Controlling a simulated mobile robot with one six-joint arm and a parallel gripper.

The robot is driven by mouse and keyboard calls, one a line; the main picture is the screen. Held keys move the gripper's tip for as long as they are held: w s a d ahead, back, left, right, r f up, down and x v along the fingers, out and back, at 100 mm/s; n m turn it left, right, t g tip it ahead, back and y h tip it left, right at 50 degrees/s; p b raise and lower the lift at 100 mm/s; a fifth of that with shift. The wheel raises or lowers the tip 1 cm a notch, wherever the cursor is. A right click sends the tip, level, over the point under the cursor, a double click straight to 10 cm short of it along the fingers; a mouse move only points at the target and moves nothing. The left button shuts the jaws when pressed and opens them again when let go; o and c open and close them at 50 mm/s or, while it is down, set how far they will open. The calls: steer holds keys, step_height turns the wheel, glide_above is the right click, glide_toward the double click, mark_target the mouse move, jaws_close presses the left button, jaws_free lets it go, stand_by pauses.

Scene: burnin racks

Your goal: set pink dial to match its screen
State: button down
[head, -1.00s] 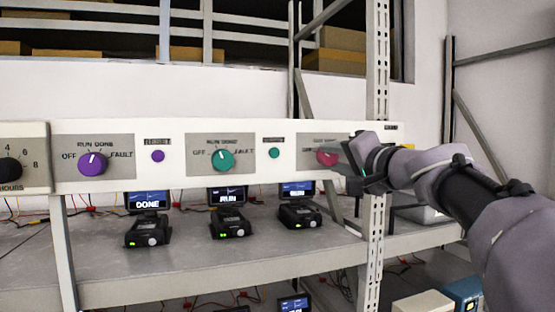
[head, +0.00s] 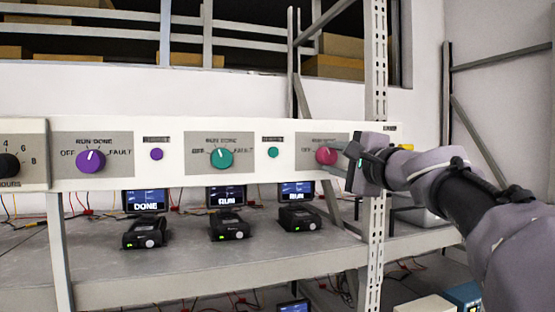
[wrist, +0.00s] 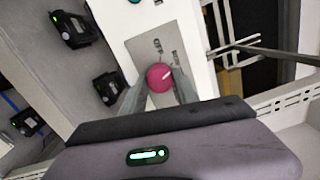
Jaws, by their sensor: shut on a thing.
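The pink dial (head: 326,156) is at the right end of the white panel. It also shows in the wrist view (wrist: 160,77), with its white pointer mark slanting to the upper right of that picture. My gripper (head: 338,158) reaches it from the right. In the wrist view its two fingers (wrist: 158,86) lie on either side of the dial, shut on it. The screen (head: 297,190) below the dial is lit blue with a small white word that looks like RUN. The dial's labels are partly hidden in the head view and too small to read surely.
A purple dial (head: 90,161) and a teal dial (head: 221,158) sit to the left on the same panel (head: 285,180). Small purple (head: 157,154) and teal (head: 273,152) buttons lie between. A perforated rack post (head: 377,220) stands close by my gripper.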

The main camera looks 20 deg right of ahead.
steer(key=shift+r+m, duration=0.1)
steer(key=shift+m, duration=0.2)
steer(key=c, duration=0.9)
jaws_free()
steer(key=shift+w, duration=0.1)
